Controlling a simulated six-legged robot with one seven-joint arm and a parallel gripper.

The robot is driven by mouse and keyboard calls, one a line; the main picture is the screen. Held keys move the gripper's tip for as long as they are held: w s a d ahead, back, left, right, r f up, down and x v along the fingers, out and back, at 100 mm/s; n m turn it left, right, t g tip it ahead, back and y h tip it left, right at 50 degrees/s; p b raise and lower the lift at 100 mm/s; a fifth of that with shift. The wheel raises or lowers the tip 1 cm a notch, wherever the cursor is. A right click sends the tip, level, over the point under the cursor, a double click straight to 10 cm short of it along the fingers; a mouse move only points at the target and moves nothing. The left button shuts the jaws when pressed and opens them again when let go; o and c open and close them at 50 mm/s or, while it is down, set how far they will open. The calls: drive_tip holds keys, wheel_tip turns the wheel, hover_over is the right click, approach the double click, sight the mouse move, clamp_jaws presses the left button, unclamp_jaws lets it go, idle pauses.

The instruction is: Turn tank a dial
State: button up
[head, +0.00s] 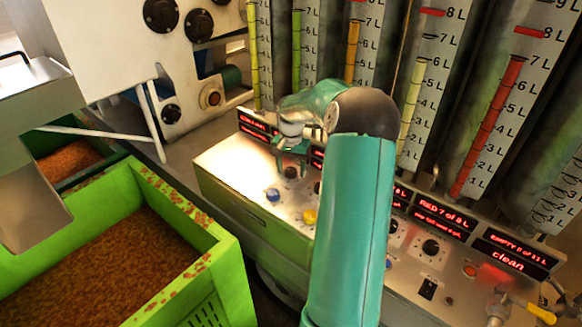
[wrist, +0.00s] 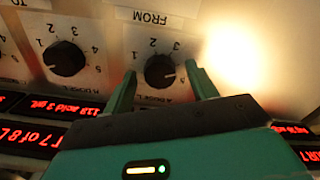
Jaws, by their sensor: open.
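A round black dial (wrist: 160,72) sits on the pale metal panel in the wrist view, with numbers around it. The small label at its edge seems to read "A DOSE L". My gripper (wrist: 162,82) is open, with one finger on each side of this dial and visible gaps between. In the head view my gripper (head: 291,152) is over the panel's left part, just above a black dial (head: 291,172). A second black dial (wrist: 65,58) is to the left in the wrist view, outside the fingers.
Red displays (wrist: 35,137) line the panel edge. A blue knob (head: 272,194) and a yellow knob (head: 310,216) are near my arm. Tall graduated tanks (head: 490,120) stand behind. A green crate (head: 215,262) of brown material is at left. Glare whitens the panel beside the dial.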

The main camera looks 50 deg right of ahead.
drive_tip(key=c, duration=1)
drive_tip(key=shift+n, duration=0.3)
drive_tip(key=n, duration=0.3)
drive_tip(key=shift+r+n, duration=0.1)
drive_tip(key=shift+n, duration=0.3)
drive_tip(key=n, duration=0.4)
drive_tip(key=shift+n, duration=0.3)
drive_tip(key=n, duration=0.4)
drive_tip(key=shift+n, duration=2.5)
